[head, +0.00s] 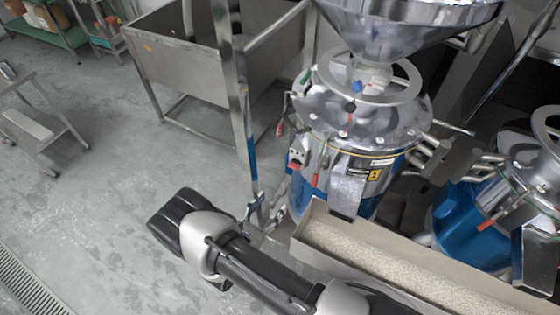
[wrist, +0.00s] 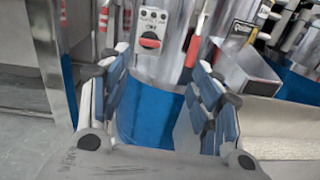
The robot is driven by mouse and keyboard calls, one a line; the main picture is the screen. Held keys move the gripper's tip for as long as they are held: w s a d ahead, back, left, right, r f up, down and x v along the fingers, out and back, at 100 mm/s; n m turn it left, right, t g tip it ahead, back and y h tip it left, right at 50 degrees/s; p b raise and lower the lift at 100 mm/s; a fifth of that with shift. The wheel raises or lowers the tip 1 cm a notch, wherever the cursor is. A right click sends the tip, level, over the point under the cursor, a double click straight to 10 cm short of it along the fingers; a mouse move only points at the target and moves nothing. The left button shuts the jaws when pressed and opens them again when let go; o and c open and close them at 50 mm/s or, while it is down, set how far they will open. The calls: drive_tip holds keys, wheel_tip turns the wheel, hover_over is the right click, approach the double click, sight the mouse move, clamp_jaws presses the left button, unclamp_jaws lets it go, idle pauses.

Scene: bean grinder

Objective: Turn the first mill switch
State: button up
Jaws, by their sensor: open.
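The first mill (head: 372,140) is a steel drum with a blue lower body and a hopper above. Its switch panel (head: 297,154) is on the drum's left side. In the wrist view the mill switch (wrist: 149,41) is a red knob with a black surround, set below small round buttons on a pale plate. My gripper (wrist: 162,62) is open and empty, its blue-padded fingers spread to either side. The switch appears ahead of the gap, apart from both fingers.
A second mill (head: 480,215) stands at the right. A long tray of pale grains (head: 400,265) runs along the front of the mills. A steel post (head: 238,100) and a steel bin (head: 190,55) stand left of the first mill. Open floor (head: 100,170) lies farther left.

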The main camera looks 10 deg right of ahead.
sight(293, 168)
drive_tip(key=shift+n+t+y, duration=0.4)
drive_tip(key=shift+n+y, duration=0.1)
drive_tip(key=shift+n, duration=0.1)
drive_tip(key=x, duration=0.5)
drive_tip(key=f+b+x, duration=0.1)
drive_tip(key=x, duration=1)
drive_tip(key=shift+w+f, duration=0.35)
drive_tip(key=shift+w, duration=0.1)
drive_tip(key=shift+c, duration=0.5)
drive_tip(key=c, duration=1)
